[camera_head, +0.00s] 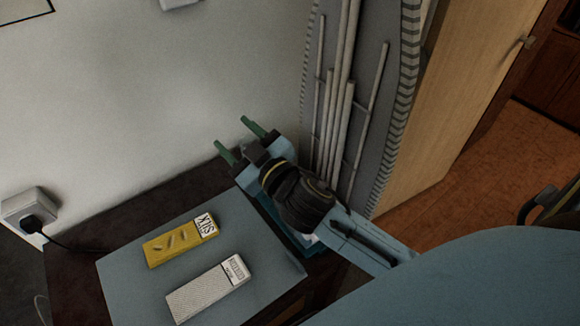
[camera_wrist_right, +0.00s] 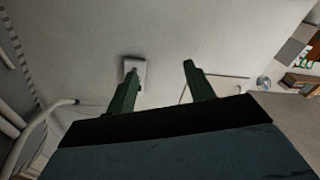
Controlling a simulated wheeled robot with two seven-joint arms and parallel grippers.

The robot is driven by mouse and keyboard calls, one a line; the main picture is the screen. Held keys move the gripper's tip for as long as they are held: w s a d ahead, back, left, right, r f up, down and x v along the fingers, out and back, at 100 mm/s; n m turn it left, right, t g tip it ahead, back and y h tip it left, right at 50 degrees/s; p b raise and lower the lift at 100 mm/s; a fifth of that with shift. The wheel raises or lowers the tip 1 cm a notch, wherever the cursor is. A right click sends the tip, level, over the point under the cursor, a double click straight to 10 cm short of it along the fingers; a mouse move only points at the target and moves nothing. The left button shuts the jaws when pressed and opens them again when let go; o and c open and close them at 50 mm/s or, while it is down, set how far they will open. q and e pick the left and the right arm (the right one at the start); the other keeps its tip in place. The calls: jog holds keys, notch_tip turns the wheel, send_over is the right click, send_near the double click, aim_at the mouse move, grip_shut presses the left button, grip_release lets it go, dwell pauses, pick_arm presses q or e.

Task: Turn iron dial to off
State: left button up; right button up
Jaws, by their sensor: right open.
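My right gripper (camera_head: 239,138) is open and empty, its two green fingers apart and pointing at the wall. It is above the back right of the dark table. In the right wrist view its fingers (camera_wrist_right: 160,72) have only wall between them. No iron dial can be made out. A teal and white object (camera_head: 309,238) shows in part under my right wrist; it may be the iron, but my wrist hides most of it. My left gripper is not in view.
A yellow box (camera_head: 180,240) and a pale box (camera_head: 208,290) lie on a blue-grey sheet (camera_head: 125,270). A black cord (camera_head: 75,246) runs from a wall socket (camera_head: 22,203). An ironing board (camera_head: 350,100) leans upright just right of my gripper, beside a wooden door (camera_head: 450,90).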

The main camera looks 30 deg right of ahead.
jog(key=a+r+n+y, duration=0.7)
jog(key=n+y, duration=0.1)
jog(key=y, duration=0.1)
jog(key=s+a+f+n+g+y, duration=0.1)
jog(key=s+a+n+g+y, duration=0.2)
jog(key=a+n+g+y, duration=0.65)
jog(key=w+d+f+n+g+h, duration=0.1)
jog(key=d+f+n+g+h, duration=0.7)
jog(key=h, duration=0.3)
jog(key=w+d+f+m+g+h, duration=0.1)
jog(key=w+d+m+h, duration=0.3)
jog(key=d, duration=0.7)
jog(key=s+d+f+m+h, duration=0.1)
jog(key=d+h, duration=0.6)
jog(key=d, duration=0.3)
notch_tip(320, 180, down, 13)
jog(key=shift+r, duration=0.1)
